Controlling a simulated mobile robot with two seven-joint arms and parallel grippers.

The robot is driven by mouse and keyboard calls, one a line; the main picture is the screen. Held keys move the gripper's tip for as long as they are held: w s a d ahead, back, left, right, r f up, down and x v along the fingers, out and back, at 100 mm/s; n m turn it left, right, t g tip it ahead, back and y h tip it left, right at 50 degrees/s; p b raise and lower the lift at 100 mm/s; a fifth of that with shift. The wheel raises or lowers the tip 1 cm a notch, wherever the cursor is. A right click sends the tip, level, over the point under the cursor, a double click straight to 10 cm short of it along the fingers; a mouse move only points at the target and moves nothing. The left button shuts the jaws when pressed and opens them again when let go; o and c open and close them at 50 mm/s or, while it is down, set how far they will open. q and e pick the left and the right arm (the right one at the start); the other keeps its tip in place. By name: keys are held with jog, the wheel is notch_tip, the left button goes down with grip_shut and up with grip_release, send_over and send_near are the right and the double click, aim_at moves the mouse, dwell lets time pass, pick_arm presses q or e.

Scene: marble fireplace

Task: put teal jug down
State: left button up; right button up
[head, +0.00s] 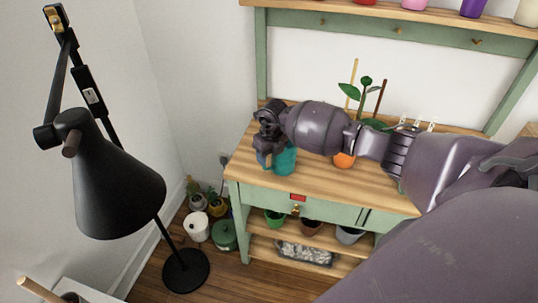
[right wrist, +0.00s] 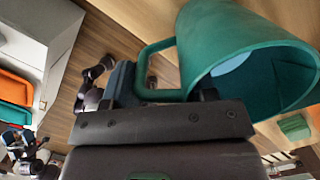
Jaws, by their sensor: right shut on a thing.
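The teal jug (head: 286,160) is at the left end of the green bench's wooden top (head: 320,181), partly hidden by my right gripper (head: 266,152). I cannot tell whether its base touches the top. In the right wrist view the jug (right wrist: 235,45) is large, with its open mouth facing the lower right of the picture. My right gripper (right wrist: 160,88) is shut on its handle (right wrist: 152,62).
A black lamp (head: 112,180) stands left of the bench. Pots (head: 275,218) stand on the lower shelf. The front middle of the top looks clear.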

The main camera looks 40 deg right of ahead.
jog(key=o, duration=1.4)
